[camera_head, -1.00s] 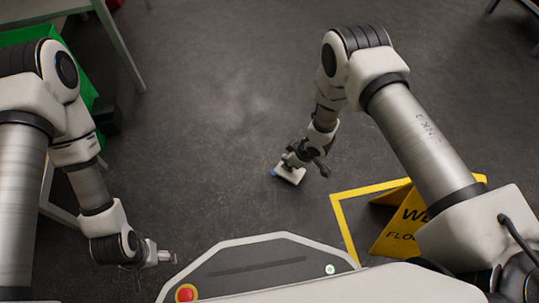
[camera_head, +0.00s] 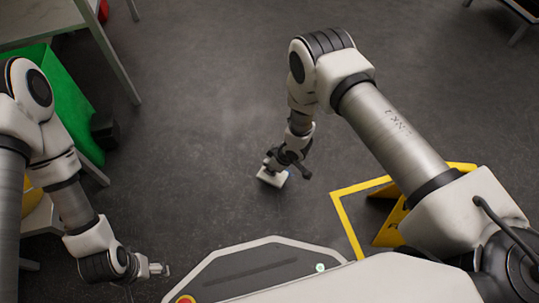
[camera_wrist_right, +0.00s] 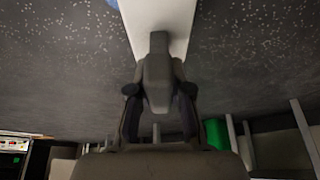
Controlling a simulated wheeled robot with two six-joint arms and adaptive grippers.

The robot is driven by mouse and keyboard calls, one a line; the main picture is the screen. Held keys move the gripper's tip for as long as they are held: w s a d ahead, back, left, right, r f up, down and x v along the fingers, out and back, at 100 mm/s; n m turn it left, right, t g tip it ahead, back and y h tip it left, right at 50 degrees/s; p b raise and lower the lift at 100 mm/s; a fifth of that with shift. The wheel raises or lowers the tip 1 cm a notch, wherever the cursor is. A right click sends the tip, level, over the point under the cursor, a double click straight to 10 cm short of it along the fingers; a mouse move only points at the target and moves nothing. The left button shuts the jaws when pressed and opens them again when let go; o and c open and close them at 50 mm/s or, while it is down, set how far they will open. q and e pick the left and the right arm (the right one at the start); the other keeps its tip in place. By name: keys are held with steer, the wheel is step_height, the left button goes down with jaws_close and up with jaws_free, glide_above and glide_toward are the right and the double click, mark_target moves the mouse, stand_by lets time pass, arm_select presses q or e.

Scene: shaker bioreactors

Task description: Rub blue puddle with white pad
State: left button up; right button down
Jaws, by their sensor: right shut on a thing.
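The white pad (camera_head: 271,178) is low over or on the dark floor, left of the yellow sign; whether it touches the floor I cannot tell. My right gripper (camera_head: 279,164) is shut on it from above. In the right wrist view the pad (camera_wrist_right: 160,22) extends from the fingers to the top edge. A small piece of the blue puddle (camera_wrist_right: 112,3) shows beside the pad at the top of that view; the rest is hidden or out of frame. My left gripper (camera_head: 160,269) hangs at the lower left, away from the pad; its fingers are too small to judge.
A yellow floor sign (camera_head: 390,228) stands right of the pad, partly behind my right arm. A yellow line (camera_head: 346,226) runs beside it. A green bin (camera_head: 70,105) and a table (camera_head: 45,18) are at the left. The floor in the middle is clear.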

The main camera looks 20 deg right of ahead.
steer(key=shift+r+p, duration=1.9)
steer(key=shift+r, duration=0.55)
